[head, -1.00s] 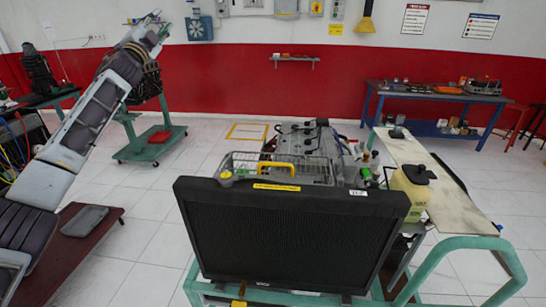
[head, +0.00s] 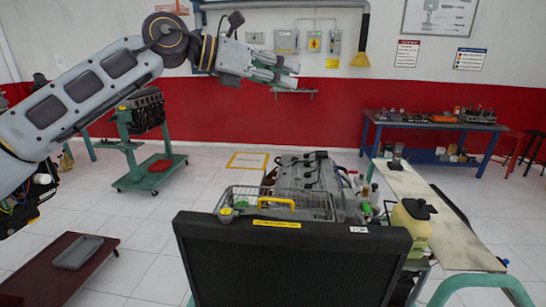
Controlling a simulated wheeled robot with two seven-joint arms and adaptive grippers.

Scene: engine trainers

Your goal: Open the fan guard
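The fan guard (head: 318,203) is a wire cage with a yellow handle (head: 276,203). It lies behind the black radiator (head: 285,262), in front of the grey engine (head: 303,175), and looks down. The radiator hides its lower part. My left gripper (head: 297,76) is raised high at the top centre, above and apart from the guard, with its fingers pointing right. A gap shows between its fingertips and nothing is held. My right gripper is out of view.
A yellow jug (head: 412,228) stands right of the radiator, beside a pale bench top (head: 440,213). A dark red low table (head: 50,272) with a grey tray (head: 78,252) is at the lower left. A green engine stand (head: 148,175) stands further back left.

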